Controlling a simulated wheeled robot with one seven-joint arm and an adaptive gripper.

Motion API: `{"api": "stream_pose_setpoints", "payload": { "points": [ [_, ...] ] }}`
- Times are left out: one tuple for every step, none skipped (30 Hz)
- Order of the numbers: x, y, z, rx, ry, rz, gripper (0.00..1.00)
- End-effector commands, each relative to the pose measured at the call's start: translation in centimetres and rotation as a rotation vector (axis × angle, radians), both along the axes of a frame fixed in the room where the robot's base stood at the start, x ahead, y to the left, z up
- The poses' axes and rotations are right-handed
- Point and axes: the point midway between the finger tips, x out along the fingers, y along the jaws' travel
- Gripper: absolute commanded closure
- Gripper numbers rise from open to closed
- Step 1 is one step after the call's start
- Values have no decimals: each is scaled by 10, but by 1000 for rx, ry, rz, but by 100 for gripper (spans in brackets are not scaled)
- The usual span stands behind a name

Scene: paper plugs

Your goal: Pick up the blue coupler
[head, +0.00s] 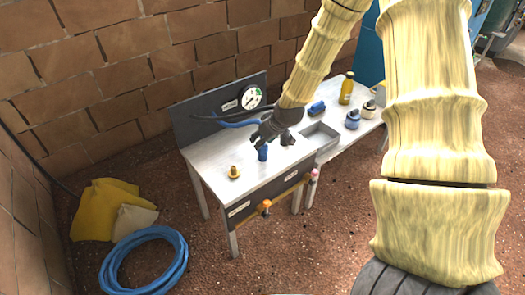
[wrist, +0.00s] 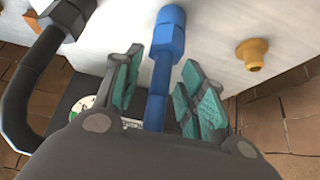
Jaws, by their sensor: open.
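The blue coupler (head: 262,153) shows at the white bench top, just below my gripper (head: 270,138) in the head view. In the wrist view the coupler (wrist: 167,38) has a wide faceted end and a narrower blue length running back towards the palm. My gripper (wrist: 162,62) is open, with one teal-padded finger on each side of the narrower blue part. The palm hides the near end of the blue part.
A brass fitting (head: 234,173) stands left of the coupler and shows in the wrist view (wrist: 252,54). A gauge (head: 251,97) sits on the dark backboard. A blue cylinder (head: 317,107), a grey tray (head: 320,136) and a yellow bottle (head: 347,88) are to the right.

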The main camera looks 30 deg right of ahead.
Motion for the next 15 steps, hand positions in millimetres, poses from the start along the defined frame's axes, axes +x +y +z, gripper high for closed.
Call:
{"api": "stream_pose_setpoints", "payload": {
  "points": [
    [0, 0, -1, 0, 0, 0, 59],
    [1, 0, -1, 0, 0, 0, 59],
    [0, 0, 0, 0, 0, 0, 59],
    [0, 0, 0, 0, 0, 0, 59],
    [0, 0, 0, 0, 0, 0, 59],
    [0, 0, 0, 0, 0, 0, 59],
    [0, 0, 0, 0, 0, 0, 65],
    [0, 0, 0, 0, 0, 0, 70],
    [0, 0, 0, 0, 0, 0, 77],
    [0, 0, 0, 0, 0, 0, 83],
    [0, 0, 0, 0, 0, 0, 88],
    [0, 0, 0, 0, 0, 0, 96],
    [0, 0, 0, 0, 0, 0, 100],
    [0, 0, 0, 0, 0, 0, 100],
    [0, 0, 0, 0, 0, 0, 100]
  ]
}}
